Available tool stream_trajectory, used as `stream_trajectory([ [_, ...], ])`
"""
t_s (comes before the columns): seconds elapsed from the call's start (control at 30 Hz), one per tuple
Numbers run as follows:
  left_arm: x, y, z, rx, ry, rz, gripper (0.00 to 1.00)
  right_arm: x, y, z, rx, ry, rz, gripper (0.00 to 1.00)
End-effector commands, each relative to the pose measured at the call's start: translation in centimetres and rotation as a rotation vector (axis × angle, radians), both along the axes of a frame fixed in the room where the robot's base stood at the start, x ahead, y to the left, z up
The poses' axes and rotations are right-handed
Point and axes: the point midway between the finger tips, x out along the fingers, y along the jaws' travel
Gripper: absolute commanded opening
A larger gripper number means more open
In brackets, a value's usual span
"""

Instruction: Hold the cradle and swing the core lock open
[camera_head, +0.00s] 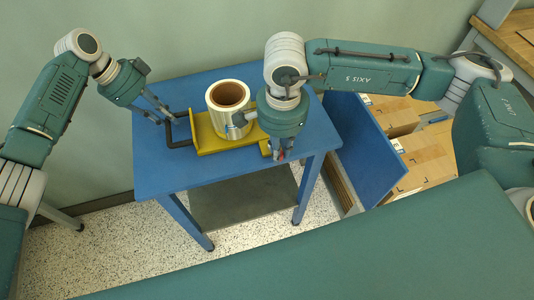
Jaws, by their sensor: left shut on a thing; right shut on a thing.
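A yellow cradle (205,142) lies on the blue table (160,180) and holds an upright pale roll (226,112) with a brown core. A black bent handle (179,143) sticks out from the cradle's left side. My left gripper (170,116) is shut on this handle at its upper end. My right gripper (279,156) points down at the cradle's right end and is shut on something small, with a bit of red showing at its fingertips. The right wrist hides most of that end, so I cannot make out the core lock or how far it is turned.
A blue panel (360,150) stands right of the table, with several cardboard boxes (425,160) beyond it. A grey lower shelf (245,200) sits under the table. The table's front left top is bare. A wall is close behind.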

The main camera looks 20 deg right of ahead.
Motion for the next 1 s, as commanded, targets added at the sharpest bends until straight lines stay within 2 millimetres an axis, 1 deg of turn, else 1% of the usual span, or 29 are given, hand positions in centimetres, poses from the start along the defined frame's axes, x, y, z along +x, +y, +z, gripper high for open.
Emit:
stream_trajectory([
  [0.03,-0.3,0.3,-0.8,0.008,0.011,0.004,0.0,-0.4,-0.2,-0.4,-0.005,0.012,0.014,0.0],
  [0.07,-0.3,0.3,-0.8,0.009,0.01,0.004,0.0,-0.3,-0.3,-0.4,-0.005,0.012,0.036,0.0],
  [0.37,-0.3,0.3,-0.8,0.009,0.011,0.004,0.0,0.4,-2.5,-0.5,-0.006,0.014,0.542,0.0],
  [0.4,-0.3,0.3,-0.8,0.009,0.011,0.004,0.0,0.5,-2.6,-0.5,-0.006,0.014,0.576,0.19],
  [0.47,-0.3,0.3,-0.8,0.01,0.011,0.004,0.0,0.5,-2.6,-0.5,-0.006,0.014,0.57,0.31],
  [0.5,-0.3,0.4,-0.8,0.01,0.011,0.004,0.0,0.5,-2.5,-0.4,-0.006,0.011,0.569,0.39],
  [0.83,-0.3,0.4,-0.8,0.011,0.01,0.003,0.0,0.7,-2.4,0.0,-0.004,0.003,0.566,0.39],
  [0.93,-0.3,0.4,-0.8,0.012,0.01,0.003,0.0,0.8,-2.4,0.9,-0.003,0.001,0.565,0.39],
  [1.0,-0.3,0.3,-0.8,0.012,0.01,0.003,0.0,0.9,-2.4,2.0,-0.005,-0.001,0.565,0.39],
])
